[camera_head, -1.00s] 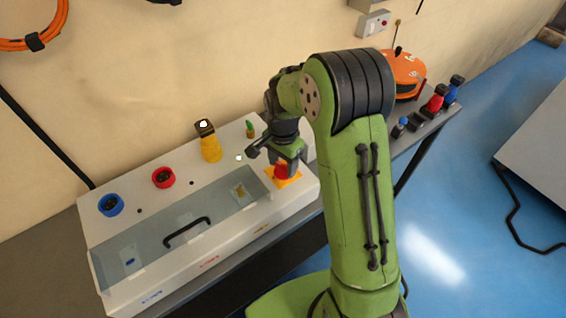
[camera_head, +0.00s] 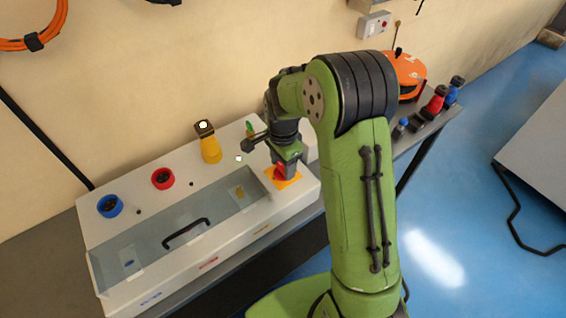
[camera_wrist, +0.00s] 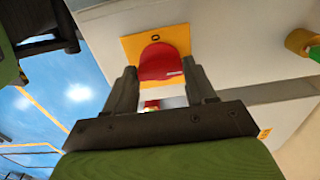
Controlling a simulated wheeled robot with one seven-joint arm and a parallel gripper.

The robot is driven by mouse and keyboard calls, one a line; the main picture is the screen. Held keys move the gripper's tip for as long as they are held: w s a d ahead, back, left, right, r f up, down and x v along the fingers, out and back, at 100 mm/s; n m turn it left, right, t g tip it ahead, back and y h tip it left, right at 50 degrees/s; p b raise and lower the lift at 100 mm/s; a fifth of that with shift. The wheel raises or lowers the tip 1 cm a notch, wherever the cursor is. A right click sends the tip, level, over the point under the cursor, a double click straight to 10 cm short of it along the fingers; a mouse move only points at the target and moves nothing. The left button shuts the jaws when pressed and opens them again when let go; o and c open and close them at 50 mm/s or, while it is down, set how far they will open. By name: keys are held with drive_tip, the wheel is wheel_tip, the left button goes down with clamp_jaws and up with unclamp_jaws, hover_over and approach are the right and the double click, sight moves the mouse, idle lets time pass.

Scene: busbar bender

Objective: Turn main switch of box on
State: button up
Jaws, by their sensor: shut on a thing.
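The box (camera_head: 225,250) is a white case on the bench with a clear lid and a black handle (camera_head: 186,233). Its main switch is a red knob (camera_head: 281,173) on a yellow plate (camera_head: 296,181) at the box's right end. In the wrist view the red knob (camera_wrist: 157,62) sits between my fingers, on the yellow plate (camera_wrist: 130,45) with a black "0" mark. My gripper (camera_wrist: 163,75) is shut on the red knob, one finger on each side. In the head view my gripper (camera_head: 291,170) partly hides the knob.
On the box stand a yellow post with a dark top (camera_head: 210,147), a red socket (camera_head: 162,179), a blue socket (camera_head: 110,206) and a small green part (camera_head: 250,128). An orange case (camera_head: 408,72) and several connectors (camera_head: 437,99) lie to the right. Blue floor is open.

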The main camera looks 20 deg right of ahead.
sight(283, 167)
drive_tip(key=o, duration=1)
drive_tip(key=shift+o, duration=0.2)
drive_tip(key=shift+r, duration=0.15)
wheel_tip(283, 167, up, 16)
drive_tip(key=p, duration=0.2)
drive_tip(key=shift+f, duration=0.2)
drive_tip(key=s+r+n+t, duration=0.3)
drive_tip(key=s+r+n, duration=0.4)
drive_tip(key=s, duration=0.5)
drive_tip(key=s+f+n+t, duration=0.2)
drive_tip(key=s+n, duration=0.5)
drive_tip(key=s, duration=0.4)
drive_tip(key=shift+f+n+t, duration=0.15)
drive_tip(key=shift+n+t, duration=0.15)
